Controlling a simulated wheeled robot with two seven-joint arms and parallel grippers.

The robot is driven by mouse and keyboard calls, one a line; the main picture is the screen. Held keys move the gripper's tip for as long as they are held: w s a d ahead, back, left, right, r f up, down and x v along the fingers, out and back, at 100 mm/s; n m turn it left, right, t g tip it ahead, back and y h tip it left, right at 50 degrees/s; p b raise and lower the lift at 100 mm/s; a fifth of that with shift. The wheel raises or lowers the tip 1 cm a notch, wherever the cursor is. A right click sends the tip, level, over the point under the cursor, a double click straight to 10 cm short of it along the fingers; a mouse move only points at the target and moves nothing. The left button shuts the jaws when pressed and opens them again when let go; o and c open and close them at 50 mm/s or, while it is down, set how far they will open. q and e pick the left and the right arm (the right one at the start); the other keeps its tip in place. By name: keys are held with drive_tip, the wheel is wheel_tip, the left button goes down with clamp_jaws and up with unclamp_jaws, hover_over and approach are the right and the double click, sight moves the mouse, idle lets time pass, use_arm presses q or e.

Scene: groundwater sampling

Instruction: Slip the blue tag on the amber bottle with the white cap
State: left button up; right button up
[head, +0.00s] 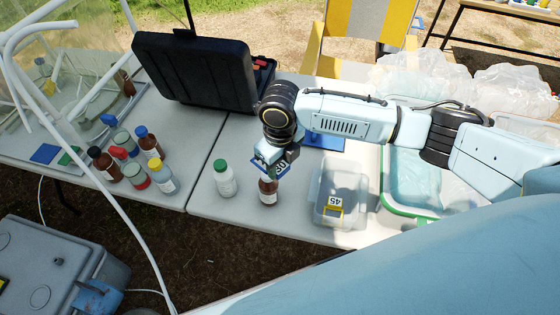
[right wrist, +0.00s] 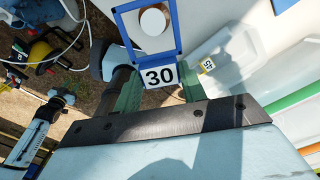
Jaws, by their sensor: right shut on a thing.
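My right gripper (head: 273,163) is shut on the blue tag (head: 284,168), a square frame with a white "30" label. The tag also shows in the right wrist view (right wrist: 118,20), just beyond the fingertips (right wrist: 160,88). The amber bottle (head: 268,192) stands upright on the table directly below the gripper. The tag and gripper hide its top in the head view. In the right wrist view its white cap (right wrist: 153,22) shows inside the tag's opening. I cannot tell whether the tag is around the cap or above it.
A white bottle with a green cap (head: 224,180) stands just left of the amber one. A clear box labelled 45 (head: 338,190) stands to the right. Several capped bottles stand farther left. An open black case (head: 190,72) is behind.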

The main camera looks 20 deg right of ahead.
drive_tip(key=shift+p, duration=0.35)
drive_tip(key=b, duration=0.3)
approach(269, 189)
drive_tip(key=shift+s+d+f, duration=0.6)
drive_tip(key=shift+s+d, duration=0.25)
drive_tip(key=shift+d, duration=0.45)
drive_tip(key=shift+p, duration=0.7)
drive_tip(key=shift+f, duration=0.15)
drive_tip(key=shift+f+b, duration=1.1)
drive_tip(key=shift+f, duration=0.65)
drive_tip(key=o, duration=0.8)
